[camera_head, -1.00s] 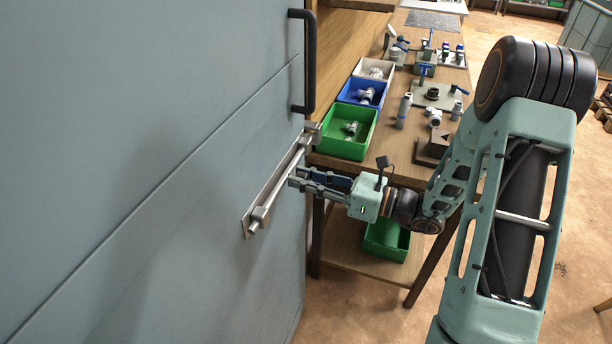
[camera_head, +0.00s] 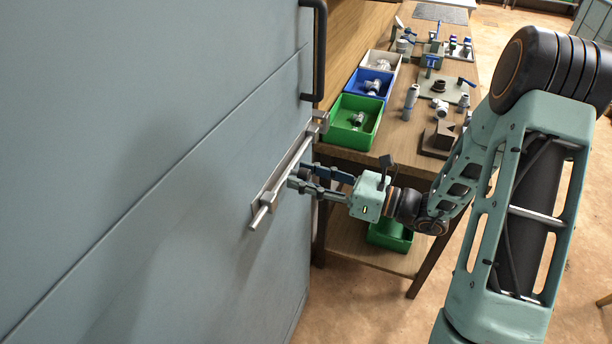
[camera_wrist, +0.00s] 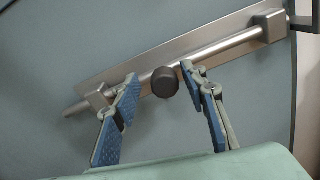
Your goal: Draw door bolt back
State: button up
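The door bolt is a silver rod (camera_head: 291,170) on a long metal plate on the grey-blue door (camera_head: 170,130). Its lower-left end sticks out well past the lower bracket (camera_head: 268,199). In the wrist view the rod (camera_wrist: 226,46) runs up to the bracket at the right (camera_wrist: 269,26). A dark round knob (camera_wrist: 164,82) stands out from the bolt. My gripper (camera_head: 298,177) is at the bolt, its fingers apart on either side of the knob. In the wrist view the gripper (camera_wrist: 159,75) has the knob nearer its right fingertip; I cannot tell whether they touch.
A black door handle (camera_head: 318,50) is above the bolt. A wooden workbench (camera_head: 400,155) stands behind to the right, with green (camera_head: 340,133), blue and white bins and several fittings. A green bin (camera_head: 390,238) sits on its lower shelf.

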jog(key=v, duration=1.2)
jog(key=shift+f, duration=0.1)
